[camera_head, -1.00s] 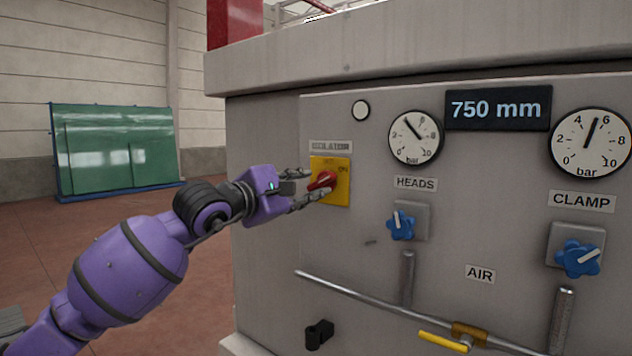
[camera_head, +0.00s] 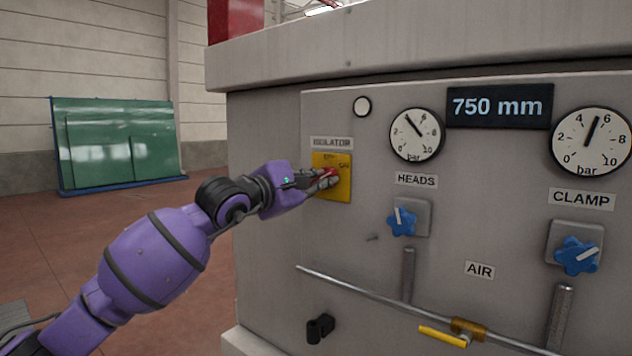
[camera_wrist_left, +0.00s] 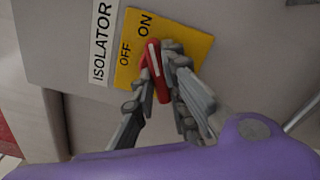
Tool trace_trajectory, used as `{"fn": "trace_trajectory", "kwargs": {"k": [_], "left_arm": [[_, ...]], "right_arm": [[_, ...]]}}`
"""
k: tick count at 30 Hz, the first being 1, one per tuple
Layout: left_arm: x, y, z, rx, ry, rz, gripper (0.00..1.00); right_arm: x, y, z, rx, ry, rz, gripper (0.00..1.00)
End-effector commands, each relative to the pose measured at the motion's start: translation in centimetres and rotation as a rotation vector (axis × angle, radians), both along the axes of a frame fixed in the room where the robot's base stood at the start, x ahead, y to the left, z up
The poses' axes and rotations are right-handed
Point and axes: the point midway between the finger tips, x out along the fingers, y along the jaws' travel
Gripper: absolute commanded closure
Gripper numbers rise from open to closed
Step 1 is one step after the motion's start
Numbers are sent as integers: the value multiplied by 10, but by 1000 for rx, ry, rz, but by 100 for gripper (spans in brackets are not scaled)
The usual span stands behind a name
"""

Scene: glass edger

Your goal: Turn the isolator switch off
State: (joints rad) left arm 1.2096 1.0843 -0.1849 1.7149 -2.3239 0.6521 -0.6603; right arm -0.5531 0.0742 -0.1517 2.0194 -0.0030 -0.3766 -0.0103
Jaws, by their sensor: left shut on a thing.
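The isolator switch is a red handle (camera_wrist_left: 154,68) with a white line, on a yellow plate (camera_head: 344,188) under the ISOLATOR label. In the left wrist view the plate (camera_wrist_left: 197,44) is marked OFF and ON, and the handle's white-lined end points close to ON. My left gripper (camera_head: 328,178) is shut on the red handle, with one finger on each side of it, as the left wrist view shows (camera_wrist_left: 160,76). In the head view the fingers hide part of the handle. My right gripper is not in view.
Right of the switch are the HEADS gauge (camera_head: 417,134) and blue HEADS knob (camera_head: 402,222), then the CLAMP gauge (camera_head: 591,141) and knob (camera_head: 576,256). A pipe (camera_head: 375,297) with a yellow lever (camera_head: 442,336) crosses below. Green glass sheets (camera_head: 100,148) stand far left.

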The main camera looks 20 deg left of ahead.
Motion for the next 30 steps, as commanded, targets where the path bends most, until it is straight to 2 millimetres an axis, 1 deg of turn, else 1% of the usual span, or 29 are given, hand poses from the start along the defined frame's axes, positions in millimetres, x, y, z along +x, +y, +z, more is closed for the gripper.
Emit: {"fn": "trace_trajectory", "kwargs": {"k": [5,11,20,30], "left_arm": [[0,0,0,-25,9,0,100],[0,-1,-1,-114,41,-1,100],[0,-1,-1,-355,129,-1,100],[-1,-3,1,-655,237,-2,100]], "right_arm": [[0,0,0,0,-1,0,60],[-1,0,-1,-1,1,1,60],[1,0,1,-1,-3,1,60],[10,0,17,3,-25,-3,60]]}}
